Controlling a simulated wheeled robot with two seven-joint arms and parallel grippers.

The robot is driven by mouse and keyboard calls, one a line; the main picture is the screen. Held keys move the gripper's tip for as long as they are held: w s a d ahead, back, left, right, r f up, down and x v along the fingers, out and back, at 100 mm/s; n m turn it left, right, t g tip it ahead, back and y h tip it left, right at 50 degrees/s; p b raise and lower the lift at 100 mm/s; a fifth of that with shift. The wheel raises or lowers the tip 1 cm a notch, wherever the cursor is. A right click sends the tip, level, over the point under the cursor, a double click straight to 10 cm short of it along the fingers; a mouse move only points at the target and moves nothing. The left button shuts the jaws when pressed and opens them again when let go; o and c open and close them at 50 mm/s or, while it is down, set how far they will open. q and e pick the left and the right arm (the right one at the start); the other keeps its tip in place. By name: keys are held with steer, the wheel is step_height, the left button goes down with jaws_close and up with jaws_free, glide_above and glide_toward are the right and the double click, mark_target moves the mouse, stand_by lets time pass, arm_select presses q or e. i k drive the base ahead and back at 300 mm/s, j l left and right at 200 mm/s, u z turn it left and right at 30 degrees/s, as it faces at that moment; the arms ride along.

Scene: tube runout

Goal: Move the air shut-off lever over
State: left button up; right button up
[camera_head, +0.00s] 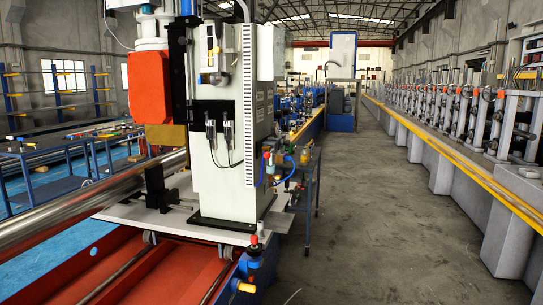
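I cannot tell for sure which part is the air shut-off lever. One cluster of air fittings (270,168), with red and yellow parts and a blue hose (285,178), sits at the right side of the white machine column (222,160). A second fitting (254,262), with a red top, a blue body and a yellow end (245,287), stands low at the front right corner of the orange bed. The parts are too small to tell a lever's position. Neither of my grippers is in view.
A dark metal cart (308,185) stands right of the column. The grey floor aisle (370,220) is clear. A long yellow rail (470,180) and a line of machines bound it on the right. A shiny tube (95,205) runs in at left above the orange bed (150,275).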

mark_target(266, 155)
steer(key=i+l+z, duration=0.2)
steer(key=i+l, duration=0.45)
steer(key=i+l+z, duration=0.15)
steer(key=i+l, duration=0.4)
steer(key=i, duration=0.3)
